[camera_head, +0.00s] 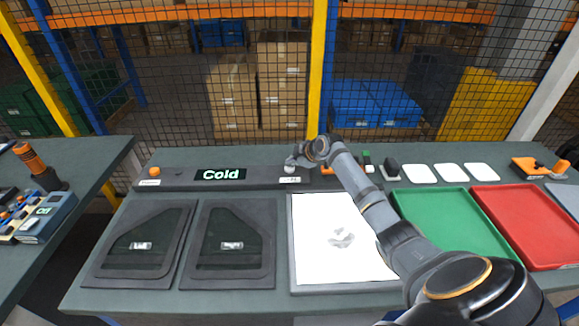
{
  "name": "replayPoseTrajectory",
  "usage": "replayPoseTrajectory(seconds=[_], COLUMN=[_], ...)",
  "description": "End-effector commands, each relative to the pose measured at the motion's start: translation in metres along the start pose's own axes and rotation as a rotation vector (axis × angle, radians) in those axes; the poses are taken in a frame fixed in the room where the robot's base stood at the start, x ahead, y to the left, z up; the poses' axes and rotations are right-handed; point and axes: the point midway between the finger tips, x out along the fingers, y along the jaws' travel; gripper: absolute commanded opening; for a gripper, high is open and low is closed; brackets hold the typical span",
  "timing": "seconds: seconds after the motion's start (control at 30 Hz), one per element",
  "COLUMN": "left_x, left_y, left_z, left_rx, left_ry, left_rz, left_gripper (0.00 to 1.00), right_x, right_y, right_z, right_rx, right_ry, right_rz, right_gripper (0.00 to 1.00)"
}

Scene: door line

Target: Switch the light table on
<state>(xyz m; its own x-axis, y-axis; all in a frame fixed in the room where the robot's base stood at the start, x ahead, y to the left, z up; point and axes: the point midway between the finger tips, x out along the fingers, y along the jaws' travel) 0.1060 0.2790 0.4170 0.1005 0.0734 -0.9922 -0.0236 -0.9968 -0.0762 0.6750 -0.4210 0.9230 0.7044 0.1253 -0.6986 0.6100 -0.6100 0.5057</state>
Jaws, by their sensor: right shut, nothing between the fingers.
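The light table (331,215) is a bright white panel in a grey frame at the middle of the bench. Its surface glows white, and a small grey part lies on it. On the dark strip behind it, a whitish knob (290,169) stands above a small white label (290,180). My right gripper (291,163) is shut and empty, right at this knob; I cannot tell whether it touches. My right arm crosses the panel's right side and hides part of its frame. My left gripper is not in view.
A display reading "Cold" (220,174) and an orange button (155,171) sit on the strip to the left. Two dark door panels (234,274) lie left of the light table. A green tray (450,215) and a red tray (530,225) lie right. A mesh fence stands behind.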

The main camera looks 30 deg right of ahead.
Motion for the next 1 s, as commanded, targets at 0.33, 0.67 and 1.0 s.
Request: replayPoseTrajectory(seconds=[0.33, 0.67, 1.0], left_x=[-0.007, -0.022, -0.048], left_y=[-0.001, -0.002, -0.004], left_z=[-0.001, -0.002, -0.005], left_rx=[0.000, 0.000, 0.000], left_ry=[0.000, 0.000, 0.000], left_rz=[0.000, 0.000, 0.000], left_gripper=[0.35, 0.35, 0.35], right_x=[-0.006, -0.019, -0.042], right_y=[0.005, 0.015, 0.031], right_z=[-0.005, -0.014, -0.030], right_rx=[0.000, -0.001, 0.000], right_ry=[0.001, 0.002, 0.001], right_rz=[0.001, 0.003, 0.003], right_gripper=[0.00, 0.00, 0.00])
